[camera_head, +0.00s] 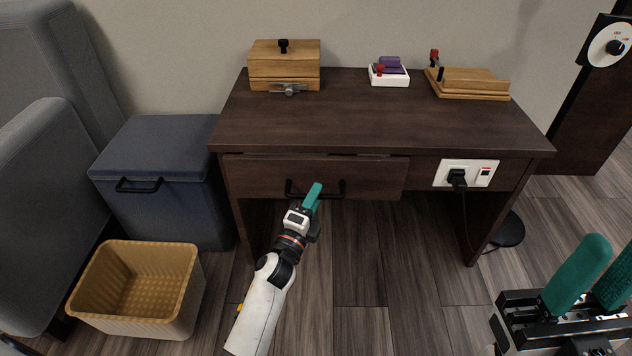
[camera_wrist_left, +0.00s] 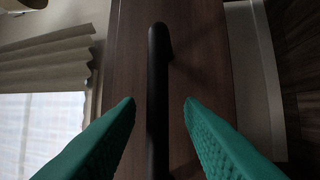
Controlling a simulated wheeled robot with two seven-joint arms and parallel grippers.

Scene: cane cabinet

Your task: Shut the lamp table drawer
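The dark wood lamp table (camera_head: 370,110) stands against the wall. Its drawer (camera_head: 255,176) stands slightly out, with a thin dark gap along the top edge. The black bar handle (camera_head: 342,189) is on the drawer front. My left gripper (camera_head: 312,194) is at the handle, its green fingers hiding part of it. In the left wrist view the handle (camera_wrist_left: 158,75) runs between the two open fingers (camera_wrist_left: 160,102), with space on both sides. My right gripper (camera_head: 598,268) is open and empty at the lower right, away from the table.
A wooden box (camera_head: 284,70), a white tray with purple item (camera_head: 389,79) and a wooden stand (camera_head: 470,85) are on the tabletop. A socket with black plug (camera_head: 457,178) is right of the drawer. A blue chest (camera_head: 160,190) and yellow basket (camera_head: 140,320) stand left.

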